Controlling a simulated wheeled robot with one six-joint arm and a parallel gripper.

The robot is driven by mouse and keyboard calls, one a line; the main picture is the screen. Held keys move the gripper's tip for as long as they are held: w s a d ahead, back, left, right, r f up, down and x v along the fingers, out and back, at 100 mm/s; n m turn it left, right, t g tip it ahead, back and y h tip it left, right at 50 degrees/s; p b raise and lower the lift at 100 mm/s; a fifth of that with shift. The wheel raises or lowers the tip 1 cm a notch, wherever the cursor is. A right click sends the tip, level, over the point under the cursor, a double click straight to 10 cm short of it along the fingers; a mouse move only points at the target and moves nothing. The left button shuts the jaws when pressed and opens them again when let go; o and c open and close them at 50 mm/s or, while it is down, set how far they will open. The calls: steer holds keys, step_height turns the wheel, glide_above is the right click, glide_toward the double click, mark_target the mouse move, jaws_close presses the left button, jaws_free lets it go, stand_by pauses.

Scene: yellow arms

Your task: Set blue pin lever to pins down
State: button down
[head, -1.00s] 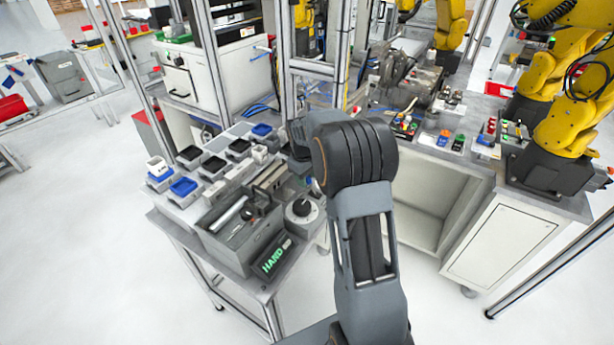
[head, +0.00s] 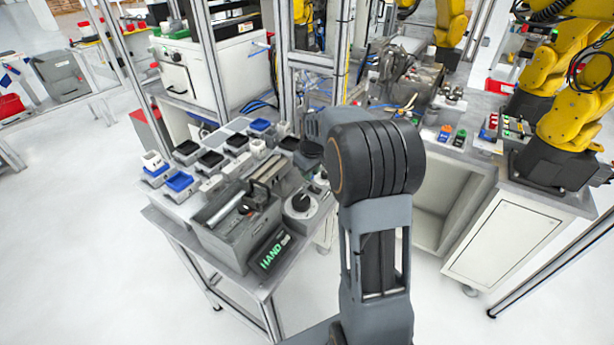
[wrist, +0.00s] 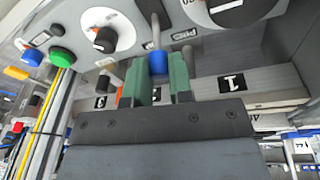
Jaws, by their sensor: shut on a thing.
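In the wrist view, the blue pin lever (wrist: 157,64) shows as a blue knob on a grey rod coming from the panel. My gripper (wrist: 160,72) has its two green fingers on either side of the knob and is shut on it. The knob's lower part is hidden between the fingers. A small label, seemingly reading "PINS" and upside down in the picture, sits just right of the rod. In the head view, my own arm hides the gripper and the lever.
A numbered plate (wrist: 230,84) lies to the right. In the head view, a grey box with a HAND display (head: 273,252) stands left of my arm.

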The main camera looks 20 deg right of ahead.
mark_target(326, 196)
steer(key=t+b, duration=0.1)
steer(key=b, duration=0.2)
steer(key=s+d+f+t+y+b, duration=0.1)
steer(key=b, duration=0.2)
steer(key=shift+s+d, duration=0.1)
steer(key=shift+s, duration=0.15)
steer(key=t+y+b, duration=0.1)
steer(key=b, duration=0.3)
steer(key=s+d+t+y+b, duration=0.1)
steer(key=t+b, duration=0.1)
steer(key=b, duration=0.3)
steer(key=shift+s+f, duration=0.15)
steer(key=shift+s, duration=0.15)
steer(key=t+b, duration=0.1)
steer(key=b, duration=0.2)
steer(key=s+y+b, duration=0.1)
steer(key=b, duration=0.2)
steer(key=shift+d+m+t, duration=0.3)
steer(key=shift+d+t, duration=0.05)
steer(key=shift+t, duration=0.05)
steer(key=b, duration=0.1)
steer(key=t+b, duration=0.1)
steer(key=b, duration=0.1)
steer(key=shift+s+d+y, duration=0.1)
steer(key=shift+s+y, duration=0.15)
steer(key=shift+y, duration=0.15)
steer(key=shift+r+b, duration=0.2)
steer(key=shift+b, duration=0.15)
steer(key=c, duration=1)
jaws_free()
